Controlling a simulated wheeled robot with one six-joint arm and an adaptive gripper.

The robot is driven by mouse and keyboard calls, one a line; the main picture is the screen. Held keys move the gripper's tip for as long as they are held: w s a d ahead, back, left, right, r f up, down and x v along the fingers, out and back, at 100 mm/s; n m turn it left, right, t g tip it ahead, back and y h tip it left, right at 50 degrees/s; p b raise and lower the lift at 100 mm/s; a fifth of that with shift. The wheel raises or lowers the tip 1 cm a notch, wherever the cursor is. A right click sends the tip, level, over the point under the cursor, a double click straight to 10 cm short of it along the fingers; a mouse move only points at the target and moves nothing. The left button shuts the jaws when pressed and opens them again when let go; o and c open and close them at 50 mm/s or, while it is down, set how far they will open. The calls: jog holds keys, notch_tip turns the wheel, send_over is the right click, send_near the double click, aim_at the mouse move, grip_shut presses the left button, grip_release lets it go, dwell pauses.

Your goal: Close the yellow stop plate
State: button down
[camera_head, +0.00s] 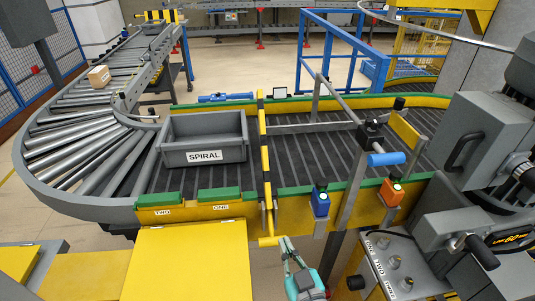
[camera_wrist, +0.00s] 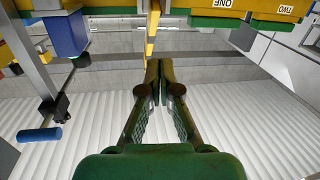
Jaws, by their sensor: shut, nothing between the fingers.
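A long yellow bar, which looks like the stop plate (camera_head: 265,150), crosses the dark belt just right of the grey SPIRAL crate (camera_head: 204,151). Its near end drops over the belt's front side to a short yellow handle (camera_head: 268,241). My gripper (camera_head: 284,241) is at the belt's front, close to the right of that handle; I cannot tell whether they touch. In the wrist view the yellow bar (camera_wrist: 152,28) shows beyond my gripper (camera_wrist: 153,68), whose fingers are together and hold nothing.
A lever with a blue handle (camera_head: 386,159) and a tilted yellow plate (camera_head: 405,132) stand farther right over the belt. Blue (camera_head: 320,201) and orange (camera_head: 391,191) boxes sit on the front rail. A grey control panel (camera_head: 393,264) is at lower right. A cardboard box (camera_head: 99,75) lies on the rollers.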

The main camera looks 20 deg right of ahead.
jog(key=w+d+r+m+t+h, duration=0.1)
jog(key=w+d+r+m+h, duration=0.15)
jog(key=w+r, duration=0.95)
send_over(267, 160)
jog(key=s, duration=0.1)
jog(key=shift+r+m+h, duration=0.1)
jog(key=shift+m+h, duration=0.15)
jog(key=shift+h, duration=0.2)
jog(key=shift+w+f, duration=0.45)
jog(key=shift+w, duration=0.05)
jog(key=shift+d, duration=0.1)
